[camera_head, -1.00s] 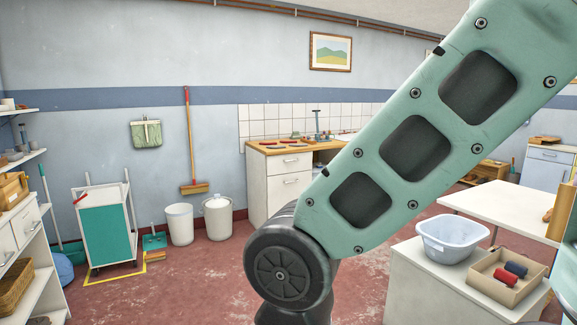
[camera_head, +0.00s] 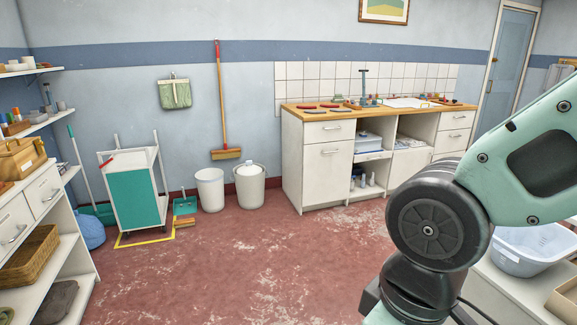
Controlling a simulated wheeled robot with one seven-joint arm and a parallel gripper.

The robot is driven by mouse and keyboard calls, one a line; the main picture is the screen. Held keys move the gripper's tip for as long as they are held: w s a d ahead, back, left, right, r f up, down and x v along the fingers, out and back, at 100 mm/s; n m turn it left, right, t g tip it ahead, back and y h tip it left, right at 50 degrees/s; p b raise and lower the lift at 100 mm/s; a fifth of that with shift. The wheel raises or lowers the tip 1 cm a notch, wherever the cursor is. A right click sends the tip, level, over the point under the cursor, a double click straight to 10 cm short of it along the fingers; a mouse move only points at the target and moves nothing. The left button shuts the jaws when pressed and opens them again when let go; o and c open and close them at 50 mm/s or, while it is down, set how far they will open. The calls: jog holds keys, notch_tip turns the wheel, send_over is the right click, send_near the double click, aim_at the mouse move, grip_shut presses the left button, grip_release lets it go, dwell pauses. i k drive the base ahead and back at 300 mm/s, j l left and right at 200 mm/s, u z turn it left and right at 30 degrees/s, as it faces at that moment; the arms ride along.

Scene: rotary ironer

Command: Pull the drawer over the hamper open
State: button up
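A white shelf unit (camera_head: 81,269) stands at the left edge, with two drawers side by side: a nearer one (camera_head: 11,217) and a farther one (camera_head: 44,187). Both look shut and have bar handles. A brown wicker basket (camera_head: 27,258), the only hamper-like thing I see, sits on the open shelf below them. I cannot tell for certain which drawer is right over it. My gripper is outside the frame; only green and black links of my arm show at the right, well away from the unit.
The red floor (camera_head: 240,265) is open in the middle. A long counter (camera_head: 320,170) is behind. A pale basin (camera_head: 532,248) is at right.

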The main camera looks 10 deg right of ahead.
aim_at(333, 130)
jog(key=i+z, duration=0.4)
jog(key=i, duration=2.65)
jog(key=i+l+u, duration=0.15)
jog(key=i, duration=0.9)
jog(key=i+l+u, duration=0.2)
jog(key=i, duration=0.2)
jog(key=i+u, duration=0.2)
jog(key=i, duration=0.15)
jog(key=i+l+u, duration=0.2)
jog(key=i, duration=0.2)
